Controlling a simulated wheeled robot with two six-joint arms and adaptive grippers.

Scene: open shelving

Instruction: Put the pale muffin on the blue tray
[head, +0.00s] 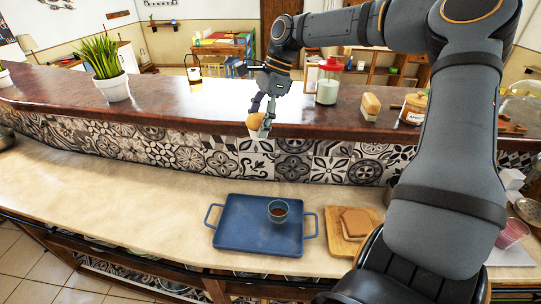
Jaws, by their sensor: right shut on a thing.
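My right gripper (262,116) is shut on the pale muffin (254,121). It holds the muffin in the air in front of the tiled wall, near the edge of the upper wooden counter. The fingers hide part of the muffin. The blue tray (232,242) lies on the lower pale counter, below and nearer than the muffin. It has a handle on each side. A small cup with dark liquid (278,210) stands on the tray's right part. My left gripper does not show.
A wooden board with bread slices (355,222) lies right of the tray. The upper counter (170,100) bears a potted plant (110,75), a red-lidded jar (328,82) and a pale-and-brown block (370,106). The lower counter (110,200) is clear left of the tray.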

